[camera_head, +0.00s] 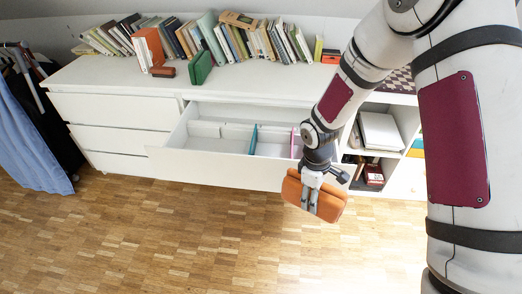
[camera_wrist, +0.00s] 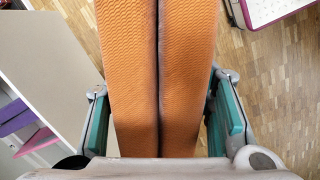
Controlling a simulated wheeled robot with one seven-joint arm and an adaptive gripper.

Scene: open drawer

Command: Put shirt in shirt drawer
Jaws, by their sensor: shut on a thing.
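The white drawer (camera_head: 215,169) is pulled open in the dresser. A teal divider (camera_head: 253,139) and a pink divider (camera_head: 293,143) stand in it. The shirt is outside the drawer, in front of its right end. My arm hides part of that end.
Books (camera_head: 230,42) line the dresser top (camera_head: 110,74). A green box (camera_head: 200,67) stands there. Open shelves (camera_head: 404,122) hold items at the right. Hanging clothes (camera_head: 32,135) are at the left. The wooden floor (camera_head: 170,235) in front is clear.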

